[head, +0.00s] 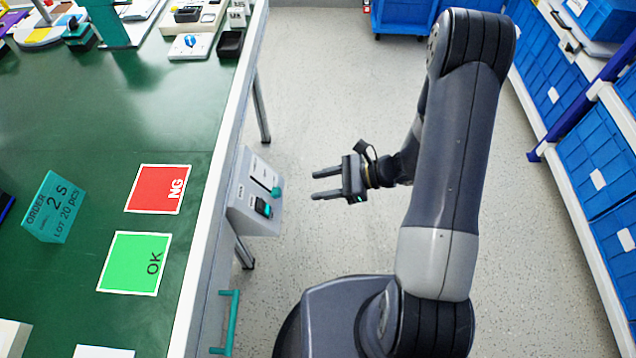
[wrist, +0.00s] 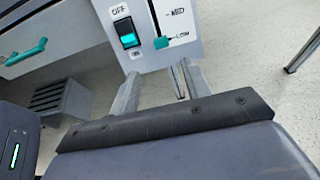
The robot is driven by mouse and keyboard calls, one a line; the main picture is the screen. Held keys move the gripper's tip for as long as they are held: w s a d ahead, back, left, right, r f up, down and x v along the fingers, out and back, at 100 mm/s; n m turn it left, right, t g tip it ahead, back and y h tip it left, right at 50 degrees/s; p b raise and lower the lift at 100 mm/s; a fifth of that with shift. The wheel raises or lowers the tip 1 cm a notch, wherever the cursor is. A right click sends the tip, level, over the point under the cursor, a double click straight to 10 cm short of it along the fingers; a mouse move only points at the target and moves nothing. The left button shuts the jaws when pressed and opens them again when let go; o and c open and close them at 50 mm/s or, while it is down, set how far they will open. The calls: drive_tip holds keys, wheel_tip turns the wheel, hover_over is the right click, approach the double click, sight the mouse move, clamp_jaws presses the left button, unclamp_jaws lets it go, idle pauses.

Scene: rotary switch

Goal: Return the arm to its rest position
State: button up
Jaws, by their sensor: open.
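My arm (head: 455,160) reaches over the floor to the right of the workbench. My gripper (head: 318,184) points left with its two fingers apart and nothing between them. A gap separates it from the grey control box (head: 240,208) on the bench side. In the wrist view, the fingers (wrist: 158,76) show just below the box (wrist: 95,10). The box has a rocker switch (wrist: 127,32) marked OFF at its top, with a lit teal lower part.
The green workbench (head: 140,110) fills the left, with a red NG card (head: 158,188), a green OK card (head: 134,262) and an order block (head: 53,207). A teal handle (head: 230,322) sticks out below the bench edge. Shelves of blue bins (head: 590,150) line the right.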

sight(279, 191)
drive_tip(key=shift+a, duration=0.1)
drive_tip(key=b+x, duration=0.1)
drive_tip(key=x, duration=0.9)
drive_tip(key=shift+w, duration=0.1)
drive_tip(key=shift+a+f, duration=0.1)
drive_tip(key=shift+a, duration=0.2)
